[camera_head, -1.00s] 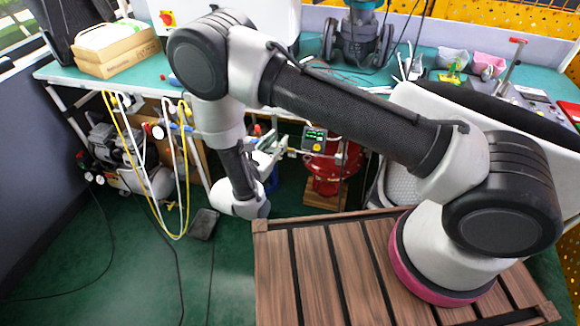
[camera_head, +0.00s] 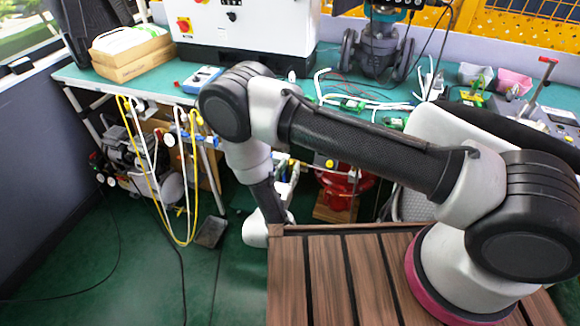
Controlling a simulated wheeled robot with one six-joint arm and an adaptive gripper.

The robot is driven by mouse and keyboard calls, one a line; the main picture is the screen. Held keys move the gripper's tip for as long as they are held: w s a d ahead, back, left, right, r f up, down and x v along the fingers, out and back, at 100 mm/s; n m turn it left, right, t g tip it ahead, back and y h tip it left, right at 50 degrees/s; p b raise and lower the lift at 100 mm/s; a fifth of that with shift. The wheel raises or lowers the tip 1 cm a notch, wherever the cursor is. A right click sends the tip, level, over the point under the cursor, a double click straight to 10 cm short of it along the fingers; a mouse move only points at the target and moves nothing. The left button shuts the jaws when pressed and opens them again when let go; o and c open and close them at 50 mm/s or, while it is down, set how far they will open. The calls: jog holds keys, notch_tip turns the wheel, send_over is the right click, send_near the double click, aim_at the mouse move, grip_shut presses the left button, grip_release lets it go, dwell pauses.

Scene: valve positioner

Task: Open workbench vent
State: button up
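The workbench (camera_head: 150,90) has a teal top and stands behind my arm. Under its front edge hang yellow hoses (camera_head: 143,170) and white hoses, with a round gauge (camera_head: 168,140) and small blue and yellow fittings (camera_head: 187,136). I cannot tell which fitting is the vent. My gripper (camera_head: 292,172) is beyond my bent arm, low in front of the bench and right of the hoses. My arm hides most of it, and its fingers are not clear. I see nothing held in it.
A red valve body (camera_head: 345,186) on a wooden block stands under the bench, partly behind my arm. A compressor (camera_head: 150,180) is under the left side. A dark flat object (camera_head: 210,232) lies on the green floor. The floor at left is mostly clear, apart from cables.

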grip_shut()
jog(key=shift+m, duration=0.3)
jog(key=m, duration=0.6)
jog(key=shift+s+d+f, duration=0.1)
jog(key=shift+d, duration=0.25)
jog(key=m, duration=0.7)
jog(key=f+m, duration=0.1)
jog(key=m, duration=0.3)
jog(key=shift+s+d, duration=0.15)
jog(key=shift+d, duration=0.1)
jog(key=shift+m, duration=0.3)
grip_release()
